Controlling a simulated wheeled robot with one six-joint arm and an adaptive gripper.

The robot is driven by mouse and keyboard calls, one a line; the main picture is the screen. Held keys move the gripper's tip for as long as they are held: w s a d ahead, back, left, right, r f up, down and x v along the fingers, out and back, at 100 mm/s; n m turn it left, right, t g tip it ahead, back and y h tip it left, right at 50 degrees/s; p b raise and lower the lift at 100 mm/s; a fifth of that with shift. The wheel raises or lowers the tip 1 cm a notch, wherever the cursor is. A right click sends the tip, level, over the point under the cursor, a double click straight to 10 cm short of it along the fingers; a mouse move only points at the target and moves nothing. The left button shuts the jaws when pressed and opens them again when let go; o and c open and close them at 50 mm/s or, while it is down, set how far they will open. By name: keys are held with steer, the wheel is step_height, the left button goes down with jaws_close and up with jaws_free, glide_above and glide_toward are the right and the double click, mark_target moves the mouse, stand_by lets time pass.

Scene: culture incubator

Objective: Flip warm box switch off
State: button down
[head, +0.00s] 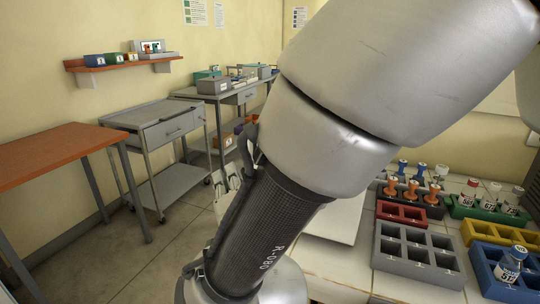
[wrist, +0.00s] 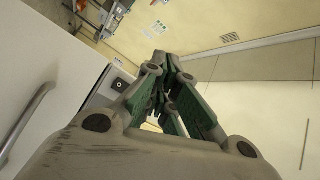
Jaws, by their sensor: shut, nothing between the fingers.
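In the wrist view, a white box front with a grey bar handle (wrist: 28,118) fills the left side; it looks like the warm box (wrist: 50,65). Beside it, a small dark switch (wrist: 118,84) sits on a pale panel, just left of my fingers. Whether it is on or off is too small to tell. My gripper (wrist: 166,62) is shut and empty, its green-padded fingers together. The fingertips look close to the switch in the picture, but I cannot tell whether they touch it. In the head view my arm covers the middle, and I cannot make out the switch.
In the head view, a grey rack (head: 418,262), a red rack (head: 400,213), a blue rack (head: 484,270) and several vials stand on the tiled bench at right. An orange-topped table (head: 50,150) and a grey cart (head: 150,113) stand at left, with open floor between.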

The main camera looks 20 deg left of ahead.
steer(key=w+f, duration=0.1)
steer(key=w, duration=0.6)
steer(key=shift+w+d, duration=0.3)
steer(key=shift+w, duration=0.1)
stand_by(1.1)
steer(key=shift+w, duration=0.35)
steer(key=shift+w+d, duration=0.1)
steer(key=shift+w, duration=0.25)
stand_by(0.3)
steer(key=shift+s, duration=0.1)
steer(key=shift+s, duration=0.65)
steer(key=shift+s+a+r, duration=0.15)
steer(key=shift+s+r, duration=0.05)
steer(key=shift+s, duration=1.05)
steer(key=shift+s+a+r, duration=0.15)
steer(key=shift+s, duration=1.1)
